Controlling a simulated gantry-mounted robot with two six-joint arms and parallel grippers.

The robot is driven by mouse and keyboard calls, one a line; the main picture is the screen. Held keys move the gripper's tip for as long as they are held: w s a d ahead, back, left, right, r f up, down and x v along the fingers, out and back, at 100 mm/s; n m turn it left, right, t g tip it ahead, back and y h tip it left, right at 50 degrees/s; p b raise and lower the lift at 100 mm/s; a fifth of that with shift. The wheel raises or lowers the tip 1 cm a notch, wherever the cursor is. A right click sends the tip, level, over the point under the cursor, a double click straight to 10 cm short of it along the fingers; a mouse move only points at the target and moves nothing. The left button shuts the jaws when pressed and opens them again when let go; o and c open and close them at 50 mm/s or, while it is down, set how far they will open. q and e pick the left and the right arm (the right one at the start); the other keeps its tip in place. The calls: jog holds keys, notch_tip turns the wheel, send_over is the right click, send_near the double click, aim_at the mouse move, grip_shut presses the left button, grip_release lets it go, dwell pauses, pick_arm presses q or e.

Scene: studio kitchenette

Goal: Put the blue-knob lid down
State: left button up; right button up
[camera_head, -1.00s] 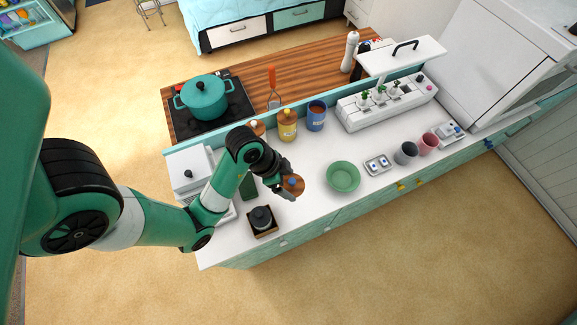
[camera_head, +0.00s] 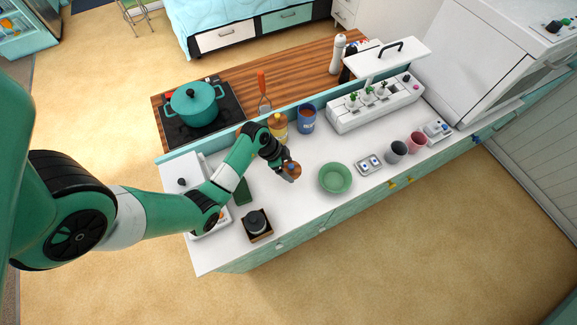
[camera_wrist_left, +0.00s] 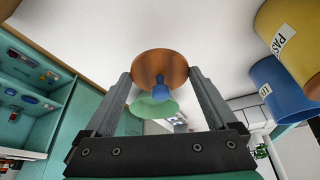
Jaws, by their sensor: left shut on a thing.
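The blue-knob lid (camera_head: 292,170) is a round wooden disc, held over the white counter (camera_head: 310,158) in the head view. In the left wrist view the lid (camera_wrist_left: 160,63) lies between the two fingers, and its blue knob (camera_wrist_left: 160,90) shows. My left gripper (camera_head: 286,163) is shut on the lid, left of the green bowl and in front of the canisters. The gripper also shows in the left wrist view (camera_wrist_left: 161,76). I cannot tell the lid's exact height above the counter. My right gripper is not in view.
A yellow canister (camera_head: 279,128) and blue canister (camera_head: 306,120) stand behind the lid. A green bowl (camera_head: 335,179) is right of it. A dark jar (camera_head: 256,221) stands on a wooden square at front left. Bare counter lies between jar and bowl.

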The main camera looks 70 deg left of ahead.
aim_at(288, 164)
pick_arm(q)
jog(key=shift+w+a+f, duration=0.25)
jog(key=shift+a+f, duration=0.3)
jog(key=shift+f, duration=0.35)
jog(key=shift+w+a+f, duration=0.15)
jog(key=shift+a, duration=0.1)
jog(key=shift+a+f+b, duration=0.1)
jog(key=shift+f+b, duration=0.2)
jog(key=shift+b, duration=0.1)
notch_tip(288, 164, down, 3)
jog(key=shift+a+r+b, duration=0.1)
jog(key=shift+r+b, duration=0.05)
jog(key=shift+b, duration=0.45)
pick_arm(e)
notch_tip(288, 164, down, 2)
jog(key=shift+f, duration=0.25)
pick_arm(q)
jog(key=shift+f, duration=0.2)
jog(key=shift+f, duration=0.1)
jog(key=o, duration=1)
